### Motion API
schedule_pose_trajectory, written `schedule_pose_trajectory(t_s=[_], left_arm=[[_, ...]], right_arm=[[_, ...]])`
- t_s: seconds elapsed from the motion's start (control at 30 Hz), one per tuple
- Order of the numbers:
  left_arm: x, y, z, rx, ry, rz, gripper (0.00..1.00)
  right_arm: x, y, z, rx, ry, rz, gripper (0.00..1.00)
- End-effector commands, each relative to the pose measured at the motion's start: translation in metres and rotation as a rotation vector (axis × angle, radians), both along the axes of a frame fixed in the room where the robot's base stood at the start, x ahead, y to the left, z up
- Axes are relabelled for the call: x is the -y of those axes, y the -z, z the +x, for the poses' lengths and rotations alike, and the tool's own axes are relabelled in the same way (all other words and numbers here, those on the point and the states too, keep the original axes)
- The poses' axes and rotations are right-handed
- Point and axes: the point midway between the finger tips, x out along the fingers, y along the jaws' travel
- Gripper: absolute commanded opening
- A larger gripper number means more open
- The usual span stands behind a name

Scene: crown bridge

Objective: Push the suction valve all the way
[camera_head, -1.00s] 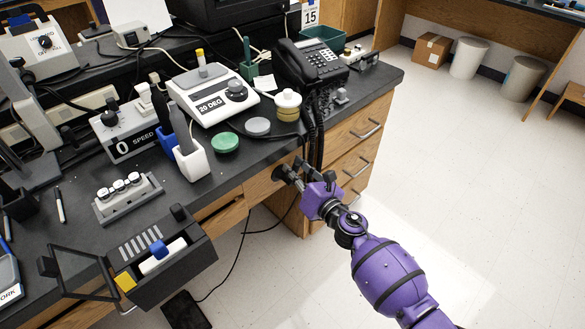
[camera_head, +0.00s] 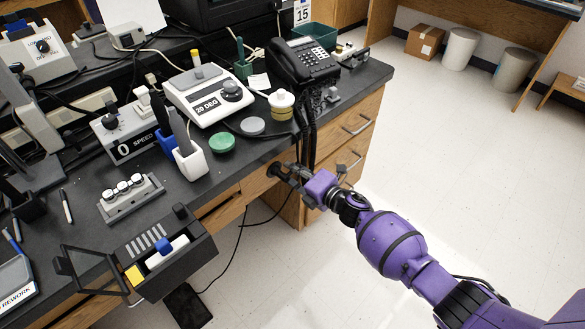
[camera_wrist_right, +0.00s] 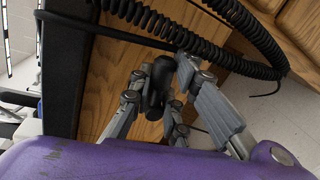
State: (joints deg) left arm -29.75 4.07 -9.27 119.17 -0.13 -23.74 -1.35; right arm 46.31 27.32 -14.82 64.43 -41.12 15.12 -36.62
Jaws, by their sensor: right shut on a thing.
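The suction valve looks to be the black round fitting (camera_head: 275,168) on the wooden front of the bench, just below the black top's edge. My right gripper (camera_head: 289,174) reaches it from the right. In the right wrist view, the fingers (camera_wrist_right: 156,92) are closed around a black, rounded valve handle (camera_wrist_right: 157,84) in front of the wood panel. The finger links hide part of the handle, and how far it is pushed in cannot be told. My left gripper is not in view.
Coiled black cords (camera_wrist_right: 190,38) hang close to the right gripper, in front of the wooden drawers (camera_head: 350,125). A telephone (camera_head: 301,62), a green lid (camera_head: 222,142) and a dark open-lidded box (camera_head: 165,250) stand on the bench.

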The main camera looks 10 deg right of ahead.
Motion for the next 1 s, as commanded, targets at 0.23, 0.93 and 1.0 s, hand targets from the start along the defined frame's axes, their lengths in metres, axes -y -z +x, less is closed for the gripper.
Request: schedule_pose_trajectory(t_s=[0.23, 0.93, 1.0], left_arm=[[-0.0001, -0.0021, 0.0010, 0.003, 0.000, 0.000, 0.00], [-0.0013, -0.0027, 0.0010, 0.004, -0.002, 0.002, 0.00], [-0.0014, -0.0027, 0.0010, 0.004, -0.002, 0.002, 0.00]], right_arm=[[0.0003, 0.0037, 0.0007, -0.063, 0.000, 0.104, 0.00], [0.0006, 0.0065, 0.0004, -0.093, 0.000, 0.153, 0.19], [0.0005, 0.0066, 0.0003, -0.093, 0.000, 0.153, 0.28]])
